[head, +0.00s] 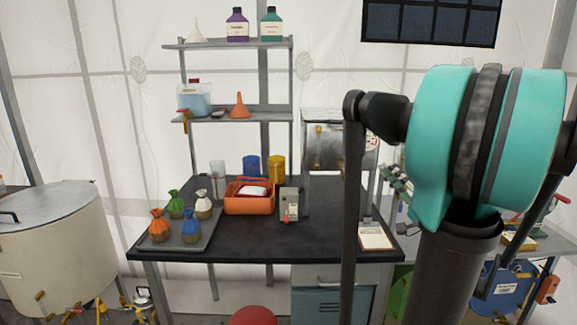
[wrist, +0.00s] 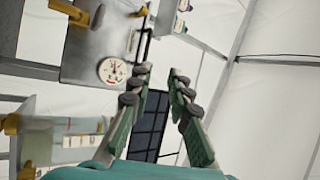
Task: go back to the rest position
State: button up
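My gripper (wrist: 158,110) shows in the wrist view with its two green fingers apart and nothing between them. Behind the fingers are the white tent wall and a dark panel. In the head view my teal arm fills the right side, and the gripper itself cannot be made out there. A dark-topped table (head: 265,240) stands in front of me in the head view. A grey tray (head: 207,240) on its left holds several small tied bags in orange, green, white and blue.
An orange bin (head: 249,207) and a grey box (head: 289,205) stand mid-table. Shelves (head: 228,113) rise behind. A large pale drum (head: 55,245) is at left. A metal tank (head: 323,150) stands at the back right; a gauge (wrist: 112,71) shows close in the wrist view.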

jog(key=s+a+f+n+g+h, duration=0.1)
jog(key=s+a+f+n+g, duration=0.15)
jog(key=a+f+g, duration=0.65)
jog(key=s+a+f+n+g+h, duration=0.1)
jog(key=a+f+n+g, duration=0.15)
jog(key=a+f, duration=0.75)
jog(key=s+d+f+n+g+h, duration=0.2)
jog(key=s+d+f+h, duration=0.2)
jog(key=f, duration=0.3)
jog(key=s+d+f+n+g+h, duration=0.2)
jog(key=s+d+f+h, duration=0.3)
jog(key=f, duration=0.3)
jog(key=shift+d+h, duration=0.3)
jog(key=shift+d, duration=0.55)
